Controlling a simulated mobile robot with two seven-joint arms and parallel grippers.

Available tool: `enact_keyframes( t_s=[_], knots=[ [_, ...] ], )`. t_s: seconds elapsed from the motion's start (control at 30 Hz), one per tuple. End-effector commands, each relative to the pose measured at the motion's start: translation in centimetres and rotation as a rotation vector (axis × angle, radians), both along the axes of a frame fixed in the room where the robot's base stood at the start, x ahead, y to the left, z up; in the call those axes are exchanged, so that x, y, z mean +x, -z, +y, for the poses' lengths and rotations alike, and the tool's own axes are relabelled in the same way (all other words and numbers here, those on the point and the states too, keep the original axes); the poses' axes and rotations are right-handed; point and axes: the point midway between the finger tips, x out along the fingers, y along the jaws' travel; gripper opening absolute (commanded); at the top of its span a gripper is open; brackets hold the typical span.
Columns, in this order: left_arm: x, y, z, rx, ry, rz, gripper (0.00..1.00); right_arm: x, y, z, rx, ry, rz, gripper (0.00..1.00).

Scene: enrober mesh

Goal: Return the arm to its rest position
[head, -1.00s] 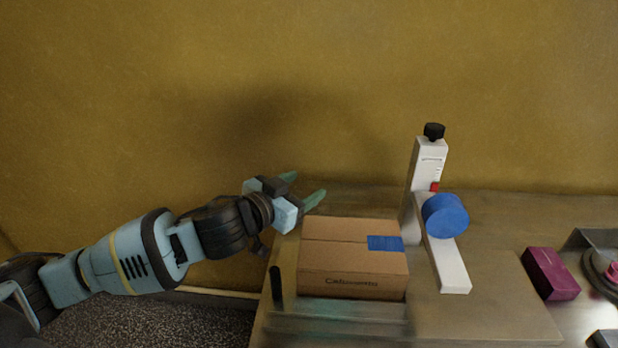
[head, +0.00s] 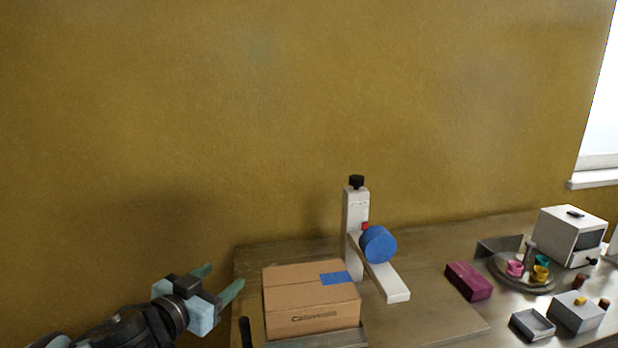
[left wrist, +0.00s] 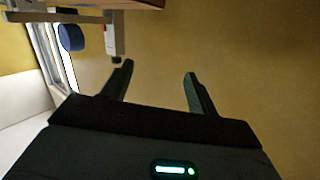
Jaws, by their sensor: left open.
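My left gripper (head: 222,284) is open and empty at the lower left of the head view. It is left of the cardboard box (head: 311,320) and apart from it. In the left wrist view the two fingers of my left gripper (left wrist: 158,82) stand apart with only the yellow wall behind them. My right gripper is in neither view.
The closed box sits on a wooden table (head: 440,325). Behind it stands a white device (head: 355,215) with a blue disc (head: 378,244). To the right are a magenta block (head: 468,281), a round tray (head: 520,284) with small cups, and a white machine (head: 570,236).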

Motion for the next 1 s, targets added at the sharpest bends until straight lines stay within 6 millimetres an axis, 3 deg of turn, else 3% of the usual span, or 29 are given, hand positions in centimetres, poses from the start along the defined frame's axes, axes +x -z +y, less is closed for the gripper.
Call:
enact_keyframes(
  t_s=[0.07,0.47,0.77,1.0],
  knots=[
    [0.0,0.0,0.0,0.000,0.000,0.000,0.59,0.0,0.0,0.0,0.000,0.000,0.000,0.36],
    [-4.8,7.1,-2.6,0.015,-0.042,0.158,0.59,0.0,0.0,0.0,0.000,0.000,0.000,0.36],
    [-11.8,14.7,-2.3,0.049,-0.126,0.398,0.59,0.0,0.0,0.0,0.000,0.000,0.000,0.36],
    [-19.4,20.8,-0.1,0.104,-0.204,0.652,0.59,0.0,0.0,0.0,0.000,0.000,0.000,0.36]
  ],
)
